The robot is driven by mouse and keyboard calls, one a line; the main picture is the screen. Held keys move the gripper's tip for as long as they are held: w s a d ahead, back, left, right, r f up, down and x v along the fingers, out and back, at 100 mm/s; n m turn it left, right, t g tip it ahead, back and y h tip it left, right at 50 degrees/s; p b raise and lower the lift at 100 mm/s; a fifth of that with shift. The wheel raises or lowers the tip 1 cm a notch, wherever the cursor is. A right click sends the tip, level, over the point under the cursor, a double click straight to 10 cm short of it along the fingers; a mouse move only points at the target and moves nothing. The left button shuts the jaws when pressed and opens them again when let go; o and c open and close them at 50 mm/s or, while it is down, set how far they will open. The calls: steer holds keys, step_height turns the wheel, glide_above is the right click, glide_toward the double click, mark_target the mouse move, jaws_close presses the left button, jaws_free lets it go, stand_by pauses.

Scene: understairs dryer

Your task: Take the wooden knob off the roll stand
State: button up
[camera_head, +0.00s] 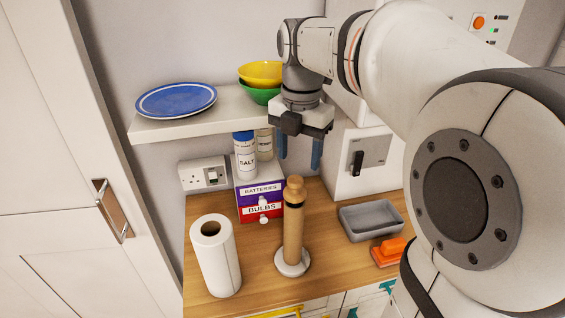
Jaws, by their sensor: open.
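The roll stand is a thick wooden post (293,232) on a round white base (292,262), upright on the wooden counter. The wooden knob (294,188) sits on top of the post, with a dark ring just below it. My gripper (299,152) points down with two blue fingers apart. It is open and empty, above the knob in the picture and apart from it. How far behind the knob it is, I cannot tell.
A paper roll (216,255) stands left of the stand. Labelled drawers (261,199) with a salt container (244,158) on top are behind. A grey tray (371,220) and an orange object (390,250) lie right. A shelf (180,126) holds a blue plate (176,100) and bowls (260,75).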

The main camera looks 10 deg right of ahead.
mark_target(295, 179)
steer(key=f, duration=0.2)
steer(key=f+p, duration=0.1)
steer(key=f, duration=0.4)
steer(key=shift+a+f, duration=0.15)
steer(key=shift+a, duration=0.1)
steer(key=shift+w, duration=0.1)
steer(key=c, duration=1)
